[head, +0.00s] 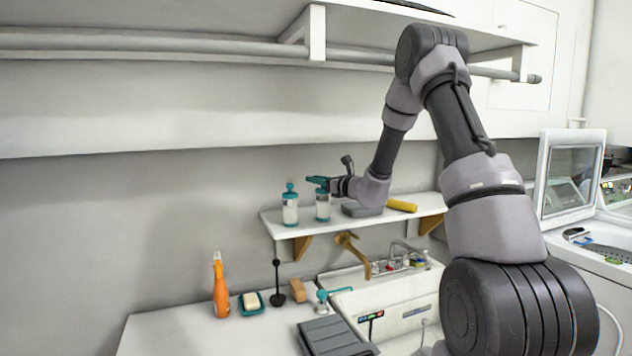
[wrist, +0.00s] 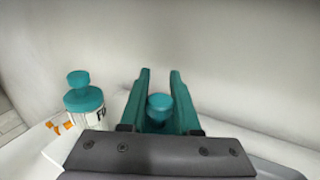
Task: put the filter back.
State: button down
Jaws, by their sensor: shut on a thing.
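Two alike white filter bottles with teal caps are at the wall shelf (head: 380,212). The left one (head: 290,210) stands upright near the shelf's left end. It also shows in the wrist view (wrist: 88,105), where its label begins with "F". The right one (head: 322,208) is upright, with its top between the teal fingers of my gripper (head: 318,182). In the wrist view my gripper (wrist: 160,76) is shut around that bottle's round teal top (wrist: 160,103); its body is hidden. I cannot tell whether its base touches the shelf.
A grey item (head: 361,210) and a yellow roll (head: 402,205) lie on the shelf to the right. Below are an orange spray bottle (head: 221,292), a soap dish (head: 251,304) and a sink (head: 390,306). A rail (head: 200,44) runs above.

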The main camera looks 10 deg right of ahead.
jog(key=shift+w+f, duration=0.1)
jog(key=shift+f, duration=0.05)
jog(key=c, duration=0.6)
grip_release()
jog(key=shift+f, duration=0.1)
